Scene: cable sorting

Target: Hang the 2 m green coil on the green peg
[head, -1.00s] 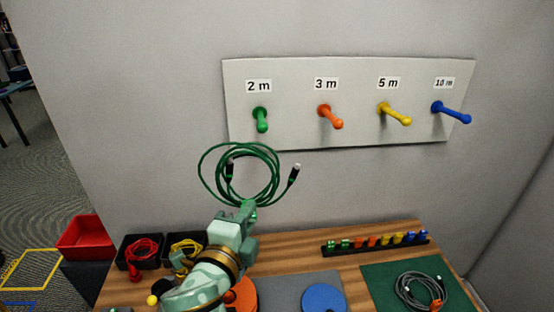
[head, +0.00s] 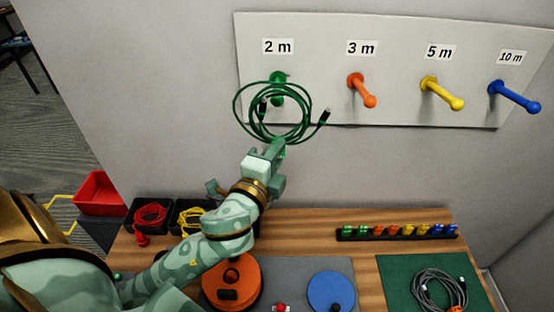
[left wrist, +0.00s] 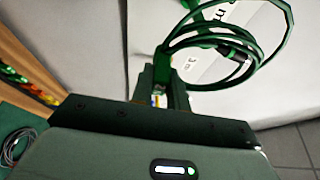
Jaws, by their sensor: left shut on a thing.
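The green coil (head: 247,122) is a loop of green cable with two dark connector ends. My left gripper (head: 278,146) is shut on its lower edge and holds it upright in front of the board. The left wrist view also shows the coil (left wrist: 273,60) beyond the fingers (left wrist: 162,88). The green peg (head: 279,77) under the "2 m" label shows behind the upper part of the coil in the head view. The coil's loop overlaps the peg in the picture; I cannot tell whether the peg passes through it. My right gripper is not in view.
Orange (head: 361,90), yellow (head: 441,92) and blue (head: 514,95) pegs stick out to the right on the white board (head: 400,112). Below, the wooden table (head: 340,218) holds black bins, a row of coloured clips (head: 398,232), and a grey coil (head: 437,290) on a green mat.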

